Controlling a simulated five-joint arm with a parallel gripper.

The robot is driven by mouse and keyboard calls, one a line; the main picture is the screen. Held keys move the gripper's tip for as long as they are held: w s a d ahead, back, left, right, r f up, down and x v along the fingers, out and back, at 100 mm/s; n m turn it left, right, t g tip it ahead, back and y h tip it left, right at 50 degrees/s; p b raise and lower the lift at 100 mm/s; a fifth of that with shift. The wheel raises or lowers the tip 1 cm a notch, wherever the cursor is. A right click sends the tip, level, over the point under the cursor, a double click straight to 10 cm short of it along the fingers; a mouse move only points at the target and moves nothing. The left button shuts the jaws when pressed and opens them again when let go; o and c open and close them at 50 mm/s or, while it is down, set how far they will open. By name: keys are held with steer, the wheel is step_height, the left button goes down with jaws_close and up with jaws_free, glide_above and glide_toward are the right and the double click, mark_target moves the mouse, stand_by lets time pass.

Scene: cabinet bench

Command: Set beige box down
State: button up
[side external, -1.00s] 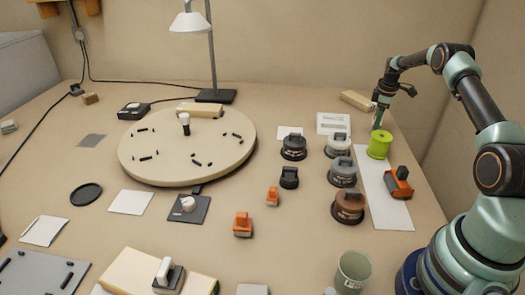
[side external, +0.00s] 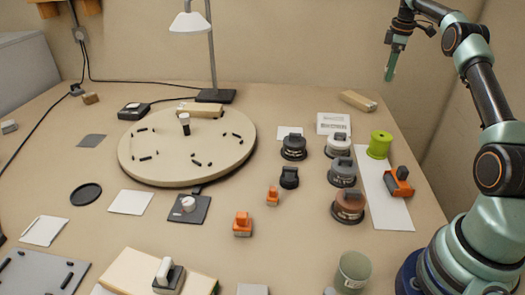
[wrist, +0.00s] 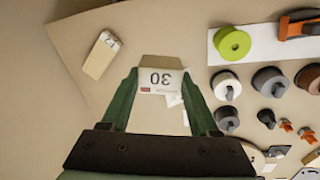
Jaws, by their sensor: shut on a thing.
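My gripper (side external: 390,74) is raised in the air above the far right of the bench. In the wrist view its green fingers (wrist: 160,76) are shut on a beige box (wrist: 161,64) with a white label that reads an upside-down "30". In the side view the fingers hide this held box. A second beige box (side external: 358,101) lies on the bench at the back right, below the gripper; it also shows at upper left in the wrist view (wrist: 101,55), apart from the fingers.
A lime-green spool (side external: 379,145) and an orange-and-black tool (side external: 398,182) are at the white strip (side external: 385,212) on the right. Several round knobbed weights (side external: 342,172) stand left of it. A round turntable (side external: 150,170) holds small black pieces. Bare bench lies around the second box.

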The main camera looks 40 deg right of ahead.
steer(key=w+a+r, duration=0.2)
steer(key=w+a, duration=0.1)
steer(key=a, duration=1.1)
steer(key=w+a+r, duration=0.2)
steer(key=w+a, duration=0.1)
steer(key=a, duration=1.2)
steer(key=s+a+y, duration=0.1)
steer(key=s+a, duration=0.2)
steer(key=a, duration=0.4)
steer(key=s+a, duration=0.4)
steer(key=a, duration=0.3)
steer(key=s+a+f, duration=0.4)
steer(key=s+a, duration=0.7)
steer(key=s, duration=0.2)
steer(key=shift+m+g, duration=0.4)
steer(key=f, duration=1.9)
steer(key=shift+w+d+f, duration=0.15)
steer(key=shift+d+f, duration=0.05)
steer(key=shift+f, duration=0.15)
steer(key=o, duration=1.4)
steer(key=shift+o, duration=0.2)
